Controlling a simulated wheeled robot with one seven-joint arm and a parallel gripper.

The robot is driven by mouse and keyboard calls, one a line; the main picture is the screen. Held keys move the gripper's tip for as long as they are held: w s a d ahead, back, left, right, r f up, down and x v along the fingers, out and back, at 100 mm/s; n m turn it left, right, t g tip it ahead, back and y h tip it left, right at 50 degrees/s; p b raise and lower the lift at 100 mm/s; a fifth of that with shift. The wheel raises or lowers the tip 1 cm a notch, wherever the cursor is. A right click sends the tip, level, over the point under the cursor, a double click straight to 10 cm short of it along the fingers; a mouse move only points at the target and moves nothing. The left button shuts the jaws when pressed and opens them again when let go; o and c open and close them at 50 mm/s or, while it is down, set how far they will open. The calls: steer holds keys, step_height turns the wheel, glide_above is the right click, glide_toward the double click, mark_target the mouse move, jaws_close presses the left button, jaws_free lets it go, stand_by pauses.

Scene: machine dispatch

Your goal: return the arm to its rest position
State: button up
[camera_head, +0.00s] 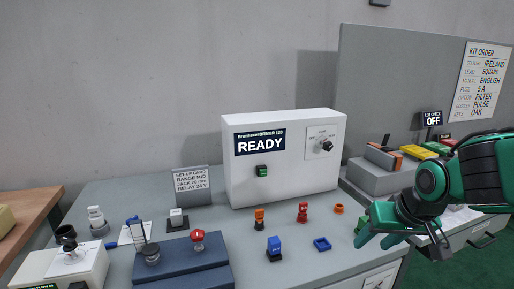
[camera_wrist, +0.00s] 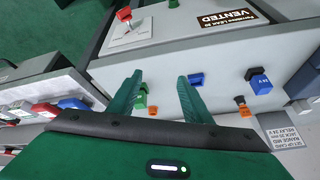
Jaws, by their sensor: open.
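My gripper (camera_head: 374,236) is green and hangs over the right end of the grey bench in the head view, with my arm coming in from the right edge. In the wrist view my gripper (camera_wrist: 162,80) has its two fingers spread apart with nothing held between them. A small green piece (camera_head: 362,222) is partly hidden behind the gripper in the head view. In the wrist view a green piece (camera_wrist: 142,97) shows beside the left finger, on the bench below. The rest position itself is not marked in either view.
The white machine (camera_head: 290,180) reading READY stands at the bench's back. A blue block (camera_head: 274,245), blue ring (camera_head: 322,244), orange piece (camera_head: 259,219), red piece (camera_head: 302,211) and orange ring (camera_head: 339,208) lie before it. A side counter with a grey block (camera_head: 378,177) is at right.

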steer(key=s+d+m+g, duration=0.2)
steer(key=s+d, duration=0.4)
steer(key=s, duration=0.4)
steer(key=s+d+f+m+g, duration=0.1)
steer(key=s+d+m+g, duration=0.2)
steer(key=s+d, duration=0.4)
steer(key=s, duration=0.3)
steer(key=shift+f+m+g+h, duration=0.3)
steer(key=shift+m, duration=0.1)
steer(key=shift+w, duration=0.1)
steer(key=shift+w+f, duration=0.25)
steer(key=shift+w, duration=0.35)
